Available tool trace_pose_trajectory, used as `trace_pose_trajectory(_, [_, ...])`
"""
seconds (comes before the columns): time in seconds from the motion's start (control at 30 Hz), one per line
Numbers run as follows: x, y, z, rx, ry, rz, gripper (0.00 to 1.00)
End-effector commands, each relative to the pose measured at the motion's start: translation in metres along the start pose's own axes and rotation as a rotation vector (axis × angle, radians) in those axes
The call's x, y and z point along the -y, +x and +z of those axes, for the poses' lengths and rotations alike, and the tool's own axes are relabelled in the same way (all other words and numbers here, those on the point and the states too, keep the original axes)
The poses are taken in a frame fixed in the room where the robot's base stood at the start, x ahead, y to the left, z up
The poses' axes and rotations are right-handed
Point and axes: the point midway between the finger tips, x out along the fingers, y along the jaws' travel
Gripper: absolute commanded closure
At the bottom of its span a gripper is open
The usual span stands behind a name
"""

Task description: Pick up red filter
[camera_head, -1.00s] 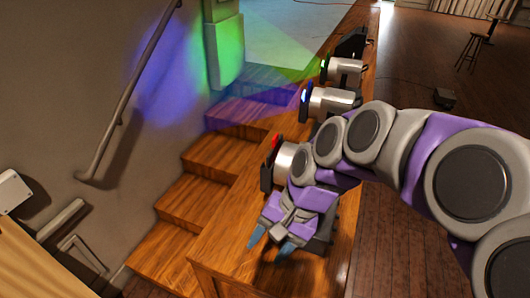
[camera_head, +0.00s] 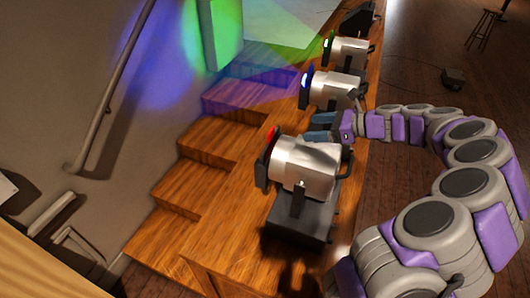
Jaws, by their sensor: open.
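The red filter (camera_head: 272,135) shows as a small red edge at the top of the dark frame on the front of the nearest spotlight (camera_head: 305,167). Most of its face is turned away from me. My gripper (camera_head: 314,128) is behind and above this spotlight, to the right of the filter. Its blue fingers point left and are open. Nothing shows between them. I cannot tell exactly how far they are from the spotlight's casing.
A blue-lit spotlight (camera_head: 333,87) and a green-lit spotlight (camera_head: 347,50) stand farther back on the wooden ledge (camera_head: 232,245). Wooden steps (camera_head: 194,147) descend on the left. A stool (camera_head: 484,28) stands on the open floor at the far right.

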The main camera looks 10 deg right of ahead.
Motion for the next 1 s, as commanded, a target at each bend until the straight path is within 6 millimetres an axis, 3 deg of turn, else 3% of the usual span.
trace_pose_trajectory(0.4, [-0.010, 0.094, 0.002, -0.010, -0.008, 0.008, 0.19])
trace_pose_trajectory(0.5, [-0.010, 0.110, 0.002, -0.012, -0.009, 0.004, 0.19])
trace_pose_trajectory(0.8, [-0.002, 0.119, -0.003, -0.002, -0.002, 0.003, 0.19])
trace_pose_trajectory(1.0, [-0.012, 0.150, -0.004, -0.002, -0.003, 0.008, 0.19])
